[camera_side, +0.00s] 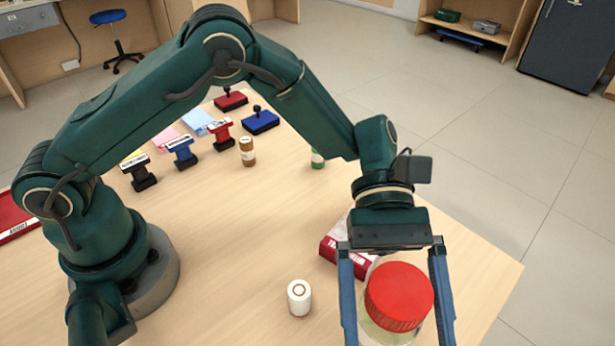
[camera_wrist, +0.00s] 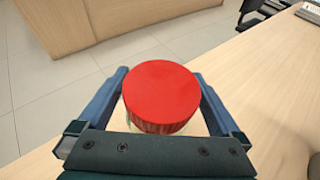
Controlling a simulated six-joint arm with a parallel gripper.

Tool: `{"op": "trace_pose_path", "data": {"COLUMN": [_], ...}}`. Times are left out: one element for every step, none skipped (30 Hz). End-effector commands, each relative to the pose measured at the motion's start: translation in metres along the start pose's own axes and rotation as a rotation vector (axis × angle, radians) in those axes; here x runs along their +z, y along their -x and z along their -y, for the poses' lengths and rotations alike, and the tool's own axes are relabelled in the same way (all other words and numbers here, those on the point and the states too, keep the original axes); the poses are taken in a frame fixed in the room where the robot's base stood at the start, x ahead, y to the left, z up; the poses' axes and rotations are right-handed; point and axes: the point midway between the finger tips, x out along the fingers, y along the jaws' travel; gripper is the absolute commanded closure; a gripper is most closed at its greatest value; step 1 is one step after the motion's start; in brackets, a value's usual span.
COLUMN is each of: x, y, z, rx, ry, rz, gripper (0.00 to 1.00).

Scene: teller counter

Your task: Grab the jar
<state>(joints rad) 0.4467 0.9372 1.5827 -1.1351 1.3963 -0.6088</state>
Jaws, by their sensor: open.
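A clear jar with a red ribbed lid (camera_side: 399,296) stands upright on the wooden table at the lower right of the side view. Its lid also fills the middle of the wrist view (camera_wrist: 161,94). My gripper (camera_side: 397,318) is open, with one blue finger on each side of the jar. In the wrist view the fingers (camera_wrist: 162,105) flank the lid left and right. I cannot tell whether either finger touches the glass. The jar's lower part is cut off by the side view's bottom edge and hidden under the lid in the wrist view.
A red box (camera_side: 333,243) lies just behind the jar, partly hidden by my gripper. A small white cylinder (camera_side: 299,297) stands to the left. A brown bottle (camera_side: 247,151), a green bottle (camera_side: 317,159) and several stamps stand farther back. The table's right edge is near.

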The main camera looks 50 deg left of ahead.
Motion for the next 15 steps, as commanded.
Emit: {"op": "trace_pose_path", "data": {"x": [-0.0001, -0.0002, -0.0002, -0.0002, -0.0002, -0.0002, -0.0002, -0.0002, -0.0002, -0.0001, -0.0001, -0.0001, -0.0001, -0.0001, -0.0001], "y": [-0.0013, -0.0015, -0.0015, -0.0014, -0.0014, -0.0013, -0.0013, -0.0012, -0.0012, -0.0011, -0.0011, -0.0011, -0.001, -0.001, -0.001], "z": [0.0003, 0.0002, 0.0002, 0.0001, 0.0001, 0.0001, 0.0001, 0.0001, 0.0001, 0.0, 0.0, 0.0, 0.0, 0.0, 0.0], "rx": [-0.001, 0.0, 0.0, 0.0, 0.0, 0.0, 0.0, 0.0, 0.0, 0.0, 0.0, 0.0, 0.0, 0.0, 0.0], "ry": [0.001, 0.001, 0.001, 0.001, 0.001, 0.0, 0.0, 0.0, 0.0, 0.0, 0.0, 0.0, 0.0, 0.0, 0.0], "rz": [0.0, 0.0, 0.0, 0.0, 0.0, 0.0, 0.0, 0.0, 0.0, 0.0, 0.0, 0.0, 0.0, 0.0, 0.0], "gripper": [0.0, 0.0, 0.0, 0.0, 0.0, 0.0, 0.0, 0.08, 0.23, 0.34, 0.46, 0.61, 0.73, 0.84, 0.99]}}
